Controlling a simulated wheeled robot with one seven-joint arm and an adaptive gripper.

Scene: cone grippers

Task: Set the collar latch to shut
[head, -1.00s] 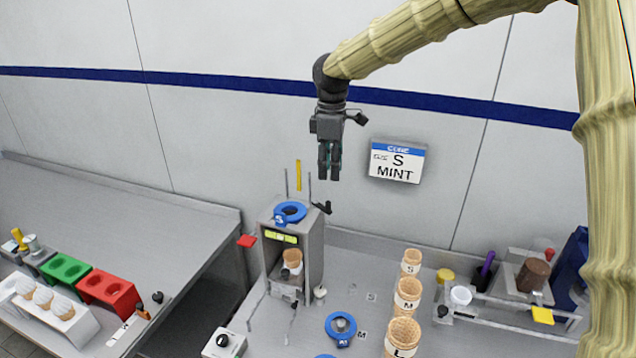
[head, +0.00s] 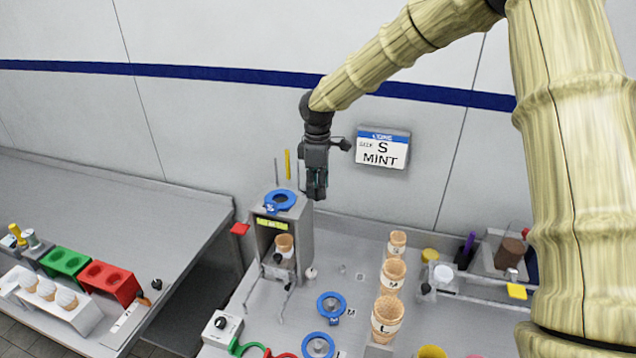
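A blue collar (head: 279,201) marked S sits on top of the grey dispenser (head: 302,235). The black collar latch at the dispenser's upper right, seen earlier, is hidden now behind my gripper, so its position cannot be read. My gripper (head: 317,194) points down just right of the blue collar, at the dispenser's top right edge. Its fingers look drawn together with nothing visible between them. Whether they touch the latch cannot be told.
A cone (head: 284,243) stands inside the dispenser. A thin yellow upright (head: 287,164) rises behind the collar. A red paddle (head: 240,229) juts out at left. Cone stacks (head: 387,315) and loose blue collars (head: 331,305) stand to the right. A wall sign (head: 382,150) reads S MINT.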

